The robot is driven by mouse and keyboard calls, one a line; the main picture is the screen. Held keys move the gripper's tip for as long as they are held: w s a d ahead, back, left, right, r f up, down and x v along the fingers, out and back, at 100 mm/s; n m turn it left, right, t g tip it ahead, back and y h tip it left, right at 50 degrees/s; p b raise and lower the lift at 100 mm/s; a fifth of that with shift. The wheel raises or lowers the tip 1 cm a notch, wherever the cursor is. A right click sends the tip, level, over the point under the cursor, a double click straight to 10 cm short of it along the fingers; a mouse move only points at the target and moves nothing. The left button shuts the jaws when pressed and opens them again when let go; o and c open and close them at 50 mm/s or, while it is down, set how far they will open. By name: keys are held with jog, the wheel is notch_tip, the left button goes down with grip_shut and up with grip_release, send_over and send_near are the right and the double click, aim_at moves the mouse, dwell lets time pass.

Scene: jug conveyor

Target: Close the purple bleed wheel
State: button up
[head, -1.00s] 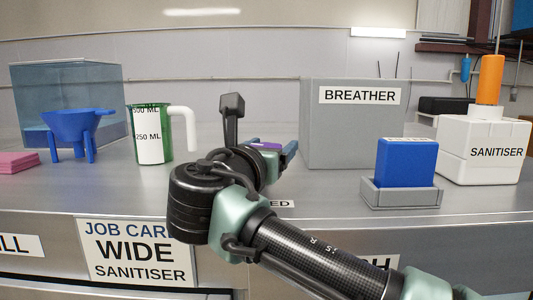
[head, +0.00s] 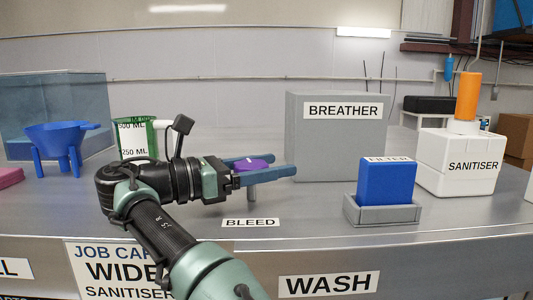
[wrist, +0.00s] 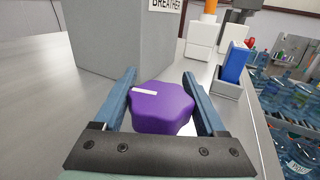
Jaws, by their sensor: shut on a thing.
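The purple bleed wheel (head: 250,164) is a lobed knob on a short grey stem, standing above the steel counter behind the BLEED label (head: 250,222). My gripper (head: 280,165) reaches it from the left, its two blue fingers level on either side of the wheel. In the wrist view the wheel (wrist: 163,108) sits between the fingers, well back from the fingertips and near the palm. A white pointer mark (wrist: 143,91) on its top points to the left. My gripper is shut on the wheel; the exact finger contact is hard to see.
The grey BREATHER box (head: 335,150) stands behind and right of the wheel. A blue FILTER block (head: 386,183) in a grey holder and the white SANITISER container (head: 460,163) are farther right. A green-and-white jug (head: 137,140) and blue funnel (head: 58,140) stand left.

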jog(key=shift+s+d+r+m+g+h+p, duration=0.1)
jog(key=shift+m+g+h+p, duration=0.1)
jog(key=shift+m+g+p, duration=0.25)
jog(key=shift+s+m+g+h+p, duration=0.1)
jog(key=shift+m+g+h+p, duration=0.15)
jog(key=shift+g, duration=0.3)
jog(key=o, duration=1.3)
jog(key=b+v, duration=0.6)
jog(key=v, duration=0.5)
jog(key=shift+v, duration=0.95)
